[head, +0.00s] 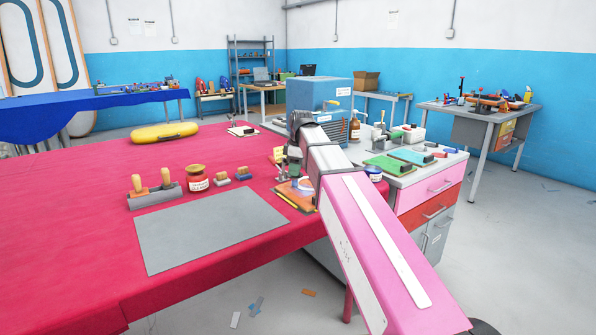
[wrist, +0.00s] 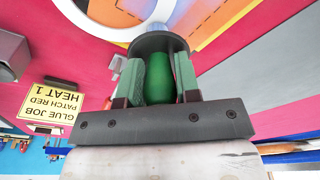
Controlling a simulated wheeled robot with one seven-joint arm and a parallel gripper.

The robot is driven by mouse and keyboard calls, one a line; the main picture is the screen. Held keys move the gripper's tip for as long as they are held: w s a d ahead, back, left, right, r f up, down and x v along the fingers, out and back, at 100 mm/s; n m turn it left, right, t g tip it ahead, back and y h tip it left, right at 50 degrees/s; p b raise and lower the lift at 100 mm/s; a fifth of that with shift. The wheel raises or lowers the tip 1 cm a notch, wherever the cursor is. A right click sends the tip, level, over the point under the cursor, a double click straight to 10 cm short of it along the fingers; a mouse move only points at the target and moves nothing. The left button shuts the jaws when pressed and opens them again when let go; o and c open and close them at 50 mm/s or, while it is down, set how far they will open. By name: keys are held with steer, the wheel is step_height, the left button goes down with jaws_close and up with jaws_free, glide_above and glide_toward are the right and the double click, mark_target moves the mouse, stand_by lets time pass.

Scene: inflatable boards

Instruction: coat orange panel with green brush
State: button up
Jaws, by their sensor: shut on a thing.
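My gripper (head: 293,160) is shut on the green brush. In the wrist view, its green handle (wrist: 158,78) sits between the two fingers, with a dark round collar (wrist: 160,43) and a bluish tip beyond it. The orange panel (head: 286,190) lies on the red-covered table near its right edge, just below my gripper, partly hidden by my arm. The panel's orange and white surface (wrist: 215,18) shows at the top of the wrist view, beyond the brush. I cannot tell whether the brush touches it.
A yellow job card (wrist: 50,105) stands close by. Green and blue boards (head: 388,165) lie on the cabinet to the right. A blue box (head: 318,97) is behind.

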steer(key=shift+w+a, duration=0.1)
steer(key=shift+w, duration=0.2)
steer(key=shift+w+d, duration=0.3)
steer(key=shift+d, duration=0.25)
steer(key=shift+s+d, duration=0.9)
steer(key=shift+s, duration=0.45)
steer(key=shift+s+d, duration=0.9)
steer(key=shift+s, duration=0.4)
steer(key=shift+s+d, duration=0.9)
steer(key=shift+s, duration=0.45)
steer(key=shift+w+d, duration=0.4)
steer(key=shift+d, duration=0.15)
steer(key=shift+w+a+f, duration=0.1)
steer(key=shift+w+a, duration=0.4)
steer(key=shift+w, duration=0.2)
steer(key=shift+w+a, duration=0.45)
steer(key=shift+w, duration=0.25)
steer(key=shift+w+a+r, duration=0.1)
steer(key=shift+w+a, duration=0.5)
steer(key=shift+w, duration=0.3)
steer(key=shift+w+a+r, duration=0.1)
steer(key=shift+w+a, duration=0.5)
steer(key=shift+w, duration=0.25)
steer(key=shift+w+a, duration=0.6)
steer(key=shift+w, duration=0.3)
steer(key=shift+r, duration=3.05)
